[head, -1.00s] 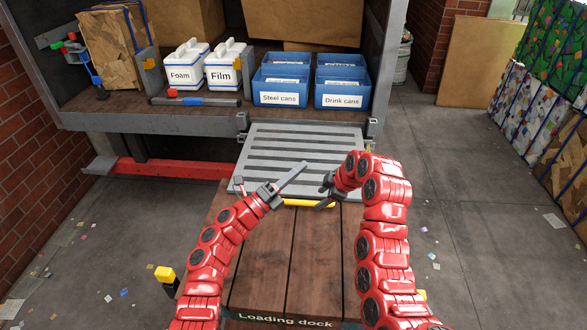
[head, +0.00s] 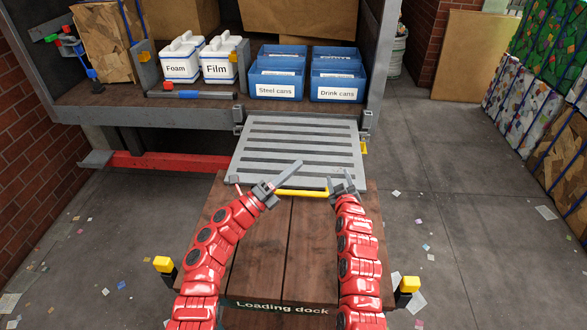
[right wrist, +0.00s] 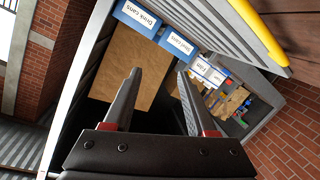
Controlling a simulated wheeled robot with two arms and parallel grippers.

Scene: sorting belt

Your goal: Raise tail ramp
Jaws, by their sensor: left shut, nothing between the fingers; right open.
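The tail ramp (head: 300,150) is a grey slotted plate. It slopes from the truck bed's edge down onto the wooden loading dock (head: 265,255). A yellow handle bar (head: 302,193) runs along its near edge. My left gripper (head: 297,165) is shut and empty, over the ramp near the bar's left end. My right gripper (head: 341,176) is open by the bar's right end; nothing shows between its fingers. In the right wrist view, the open fingers (right wrist: 159,74) point toward the truck bed, and the yellow bar (right wrist: 262,38) is at the upper right, apart from them.
The truck bed holds blue can bins (head: 337,82), white Foam and Film boxes (head: 217,70) and a strapped cardboard bale (head: 105,50). Yellow-topped posts (head: 163,264) flank the dock. Bales (head: 515,100) stand at right. The floor right of the dock is mostly clear.

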